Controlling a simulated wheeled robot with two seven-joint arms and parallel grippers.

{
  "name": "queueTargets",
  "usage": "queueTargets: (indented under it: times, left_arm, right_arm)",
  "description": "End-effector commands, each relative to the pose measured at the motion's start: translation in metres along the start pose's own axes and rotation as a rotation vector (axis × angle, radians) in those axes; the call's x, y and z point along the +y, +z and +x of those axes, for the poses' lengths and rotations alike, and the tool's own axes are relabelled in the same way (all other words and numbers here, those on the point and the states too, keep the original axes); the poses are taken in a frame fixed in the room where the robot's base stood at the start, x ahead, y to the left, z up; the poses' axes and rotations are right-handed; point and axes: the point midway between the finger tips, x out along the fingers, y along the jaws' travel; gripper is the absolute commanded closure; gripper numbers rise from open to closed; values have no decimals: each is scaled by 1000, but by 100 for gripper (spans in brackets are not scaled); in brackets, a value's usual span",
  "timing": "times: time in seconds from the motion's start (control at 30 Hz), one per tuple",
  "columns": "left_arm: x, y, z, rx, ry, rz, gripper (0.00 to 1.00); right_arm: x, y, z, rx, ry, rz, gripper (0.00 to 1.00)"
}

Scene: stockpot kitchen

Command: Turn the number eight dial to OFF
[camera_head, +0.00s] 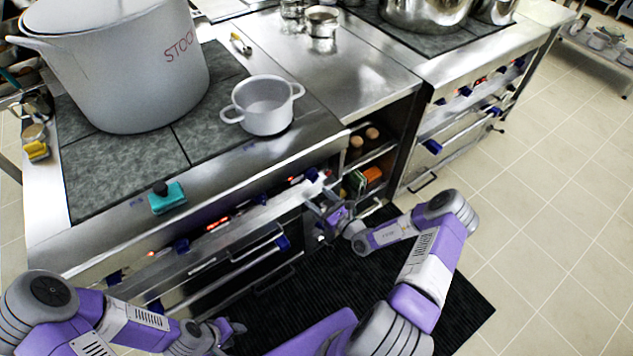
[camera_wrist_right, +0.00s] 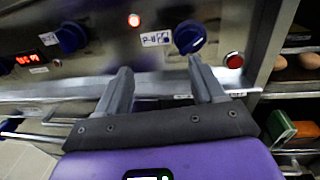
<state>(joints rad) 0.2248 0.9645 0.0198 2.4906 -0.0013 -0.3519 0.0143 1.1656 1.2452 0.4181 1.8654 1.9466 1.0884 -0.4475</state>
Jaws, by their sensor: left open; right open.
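A blue dial (camera_wrist_right: 190,37) with a white pointer line sits on the stove's front panel in the right wrist view, beside a white label (camera_wrist_right: 156,39) too blurred to read surely. A blue dial also shows at the panel's right end in the head view (camera_head: 311,174). No number eight is legible. My right gripper (camera_wrist_right: 160,70) is open and empty, its fingers pointing at the panel below the dial and apart from it; it also shows in the head view (camera_head: 322,207). My left gripper (camera_head: 232,329) is open, low in front of the stove.
Another blue dial (camera_wrist_right: 72,37) and a red button (camera_wrist_right: 235,60) are on the panel. A metal rail runs below. A large stockpot (camera_head: 125,70), a small white pot (camera_head: 263,107) and a teal sponge (camera_head: 167,198) stand on the stovetop. Open shelves (camera_head: 375,150) are to the right.

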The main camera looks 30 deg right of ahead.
Motion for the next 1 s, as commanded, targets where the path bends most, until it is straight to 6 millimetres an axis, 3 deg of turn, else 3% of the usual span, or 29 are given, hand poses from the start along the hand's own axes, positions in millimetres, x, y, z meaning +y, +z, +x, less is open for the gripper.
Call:
queueTargets:
  times: [0.03,0.1,0.2,0.6,1.0]
  left_arm:
    - [0,0,1,0,0,0,57]
    - [-1,0,2,0,0,0,57]
    - [-2,0,4,0,0,0,57]
    - [-8,-1,22,0,0,0,57]
    - [-9,-1,23,0,0,0,57]
  right_arm:
    - [-16,-1,-3,-11,-59,7,32]
    - [-30,-1,-4,-21,-108,12,32]
    - [-38,-1,2,-27,-133,13,32]
    - [-43,-1,59,-26,-127,12,32]
    - [-44,1,68,-24,-126,14,32]
